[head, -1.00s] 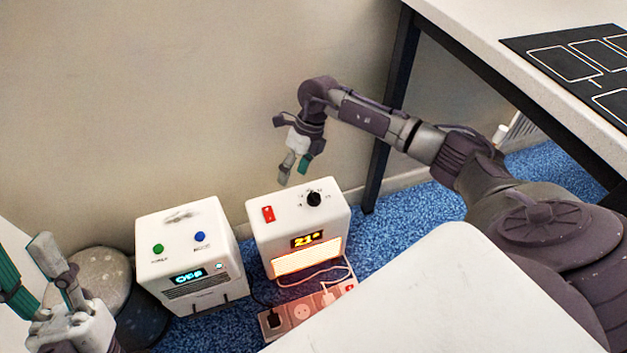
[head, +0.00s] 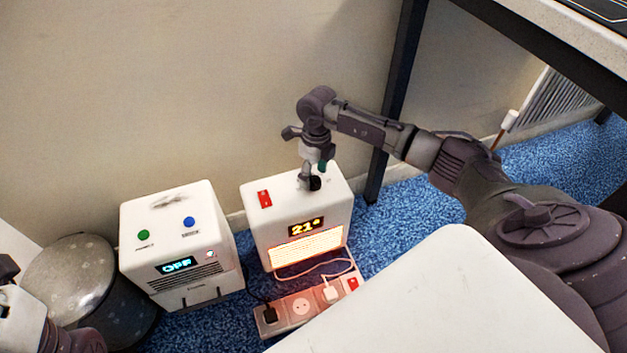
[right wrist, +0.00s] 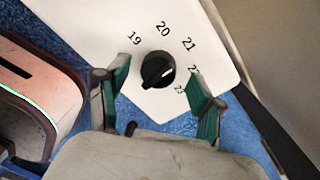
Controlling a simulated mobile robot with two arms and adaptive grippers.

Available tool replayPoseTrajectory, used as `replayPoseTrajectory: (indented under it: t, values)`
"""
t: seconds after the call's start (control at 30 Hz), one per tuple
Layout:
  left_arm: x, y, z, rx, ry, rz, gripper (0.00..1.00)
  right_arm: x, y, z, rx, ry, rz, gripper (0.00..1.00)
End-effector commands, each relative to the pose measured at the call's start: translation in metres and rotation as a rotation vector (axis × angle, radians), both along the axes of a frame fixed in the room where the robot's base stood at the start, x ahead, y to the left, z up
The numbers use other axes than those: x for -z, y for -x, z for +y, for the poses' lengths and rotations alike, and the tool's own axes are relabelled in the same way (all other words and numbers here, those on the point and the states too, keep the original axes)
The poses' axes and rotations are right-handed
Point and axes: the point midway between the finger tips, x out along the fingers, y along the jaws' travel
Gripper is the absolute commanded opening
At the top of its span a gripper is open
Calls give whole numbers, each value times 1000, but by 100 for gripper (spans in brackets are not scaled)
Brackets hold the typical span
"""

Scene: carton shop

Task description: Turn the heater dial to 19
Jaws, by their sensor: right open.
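The white heater (head: 260,222) stands on the floor, its display (head: 306,227) reading 21° and its front grille glowing. Its black dial (head: 315,184) is on the top face, partly hidden by my right gripper (head: 309,176) in the head view. In the right wrist view the dial (right wrist: 158,70) lies between the two green-padded fingers of my open right gripper (right wrist: 161,82), with gaps on both sides. Numbers 19 to 23 ring the dial, and its white mark points roughly toward 21 to 22. My left gripper (head: 14,312) is cut off at the lower left edge.
A white box (head: 135,215) with green and blue buttons and an OFF display stands left of the heater. A red switch (head: 264,199) is beside the dial. A power strip (head: 285,318) lies in front; a table leg (head: 392,110) stands behind right.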

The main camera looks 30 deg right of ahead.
Motion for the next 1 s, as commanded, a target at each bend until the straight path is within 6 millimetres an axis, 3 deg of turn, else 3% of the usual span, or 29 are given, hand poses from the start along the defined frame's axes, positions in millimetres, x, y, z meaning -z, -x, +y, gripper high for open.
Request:
replayPoseTrajectory:
  t: [0.13, 0.43, 0.8, 1.0]
  values:
    - [-2, 0, -1, -1, -2, -15, 40, 12, 0, 1, 0, -1, -1, 67]
    - [-3, -1, -1, -1, -2, -18, 40, 13, 0, 1, 0, 0, -1, 67]
    - [-3, -1, -1, -1, -3, -18, 40, 12, 0, 1, 0, 0, 0, 7]
    - [-4, -1, -1, -1, -2, -18, 40, 12, 0, 1, -11, 0, 0, 7]
